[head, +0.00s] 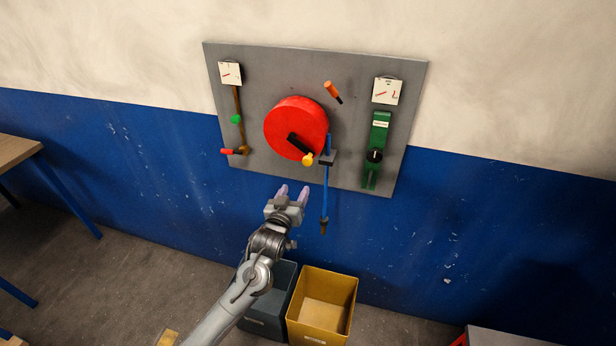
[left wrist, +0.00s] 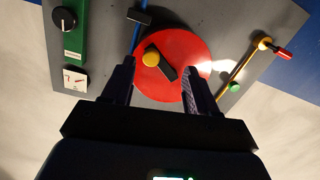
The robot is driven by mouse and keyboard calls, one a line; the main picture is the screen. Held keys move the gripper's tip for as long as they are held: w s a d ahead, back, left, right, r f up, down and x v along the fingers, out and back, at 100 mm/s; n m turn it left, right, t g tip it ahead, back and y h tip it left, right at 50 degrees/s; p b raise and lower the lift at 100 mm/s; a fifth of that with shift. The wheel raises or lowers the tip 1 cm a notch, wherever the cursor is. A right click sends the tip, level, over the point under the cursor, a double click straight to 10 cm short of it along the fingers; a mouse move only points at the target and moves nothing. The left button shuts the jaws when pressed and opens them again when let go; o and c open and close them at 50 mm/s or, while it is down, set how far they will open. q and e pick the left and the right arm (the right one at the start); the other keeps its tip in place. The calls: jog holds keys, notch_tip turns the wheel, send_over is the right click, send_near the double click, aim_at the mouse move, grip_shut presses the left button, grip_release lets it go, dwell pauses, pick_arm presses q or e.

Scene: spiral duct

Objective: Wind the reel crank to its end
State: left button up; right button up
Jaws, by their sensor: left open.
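The red reel (head: 287,122) is mounted on the grey wall panel (head: 350,75). Its black crank arm (head: 298,145) points down and right and ends in a yellow knob (head: 308,159). My left gripper (head: 293,193) is open and empty, below the reel and apart from the knob. In the left wrist view the reel (left wrist: 185,50) and the yellow knob (left wrist: 151,58) show beyond and between my open fingers (left wrist: 155,80); the view is turned over. A blue cable (head: 326,190) hangs down beside the reel through a dark bracket (head: 327,157). My right gripper is not in view.
An orange-handled peg (head: 333,91) sits right of the reel. A green slide with a black knob (head: 375,155) is at the panel's right, a red-handled lever (head: 232,151) at its left. A dark bin (head: 268,310) and a yellow bin (head: 322,302) stand below.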

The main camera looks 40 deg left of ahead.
aim_at(306, 163)
pick_arm(q)
jog(key=shift+t, duration=0.3)
jog(key=w+a+r, duration=0.1)
jog(key=w, duration=0.2)
jog(key=w+a+r, duration=0.1)
jog(key=w, duration=0.3)
jog(key=w+a, duration=0.2)
jog(key=w, duration=0.2)
jog(key=shift+w+r, duration=0.2)
jog(key=shift+r, duration=0.2)
grip_shut()
